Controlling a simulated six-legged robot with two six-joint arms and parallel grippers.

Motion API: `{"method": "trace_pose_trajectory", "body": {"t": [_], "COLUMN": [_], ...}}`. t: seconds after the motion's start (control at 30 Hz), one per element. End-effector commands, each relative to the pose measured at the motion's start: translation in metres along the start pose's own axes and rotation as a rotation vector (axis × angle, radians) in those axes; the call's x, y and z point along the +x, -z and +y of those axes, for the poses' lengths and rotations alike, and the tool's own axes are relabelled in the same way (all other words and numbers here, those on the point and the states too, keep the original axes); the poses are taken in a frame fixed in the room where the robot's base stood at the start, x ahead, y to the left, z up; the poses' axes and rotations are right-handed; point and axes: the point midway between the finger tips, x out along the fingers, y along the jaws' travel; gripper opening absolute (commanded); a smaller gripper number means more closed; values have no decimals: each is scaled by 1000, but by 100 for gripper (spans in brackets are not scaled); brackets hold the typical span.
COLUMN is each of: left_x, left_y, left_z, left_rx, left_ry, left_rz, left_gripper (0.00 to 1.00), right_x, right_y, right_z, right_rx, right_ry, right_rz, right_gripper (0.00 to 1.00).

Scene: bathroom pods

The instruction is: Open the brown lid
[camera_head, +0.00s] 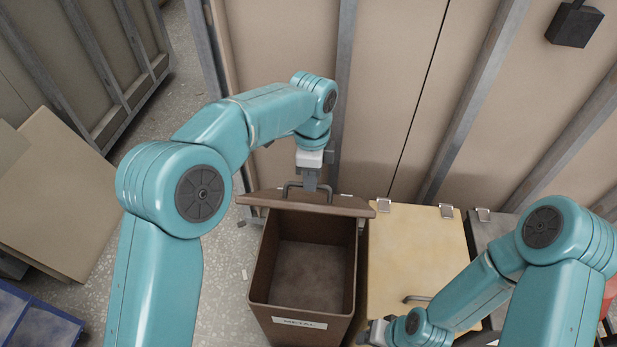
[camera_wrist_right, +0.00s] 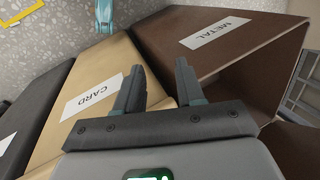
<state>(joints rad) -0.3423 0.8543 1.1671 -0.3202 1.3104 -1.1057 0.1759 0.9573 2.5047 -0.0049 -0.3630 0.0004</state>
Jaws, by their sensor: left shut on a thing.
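The brown bin (camera_head: 263,290) with a METAL label stands open, and I see its empty-looking dark interior. Its brown lid (camera_head: 345,209) is raised at the back edge of the bin and seen nearly edge-on. My left gripper (camera_head: 310,184) is shut on the lid's dark handle (camera_head: 290,186). My right gripper (camera_wrist_right: 158,85) is open and empty in the right wrist view, its fingers apart in front of the bins. The brown bin (camera_wrist_right: 185,68) also shows there, to the right of the fingers.
A tan bin (camera_head: 420,245) with a CARD label (camera_wrist_right: 92,97) and a closed lid stands right of the brown bin. A dark grey bin (camera_wrist_right: 35,115) stands beyond it. Wall panels rise close behind. Boards (camera_head: 60,200) lean at left; speckled floor between is mostly free.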

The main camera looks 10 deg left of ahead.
Motion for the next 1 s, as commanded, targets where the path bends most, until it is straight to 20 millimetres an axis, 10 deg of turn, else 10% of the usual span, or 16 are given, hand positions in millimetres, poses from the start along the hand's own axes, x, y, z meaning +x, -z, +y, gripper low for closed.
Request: {"method": "trace_pose_trajectory", "body": {"t": [0.33, 0.83, 0.93, 1.0], "left_x": [-26, -19, -19, -20], "left_y": [0, 0, -1, -1], "left_z": [-40, -49, -49, -49], "left_rx": [-1, 0, 0, 0], "left_ry": [3, 0, -1, 0], "left_rz": [1, 0, 0, 0], "left_gripper": [0, 0, 38, 38], "right_x": [-74, -82, -82, -82], "right_y": [-2, -2, -2, -2], "right_z": [-27, -30, -30, -30], "right_rx": [0, 0, 0, 0], "right_ry": [0, 0, 0, 0], "right_rz": [0, 0, 0, 0], "right_gripper": [38, 38, 38, 38]}}
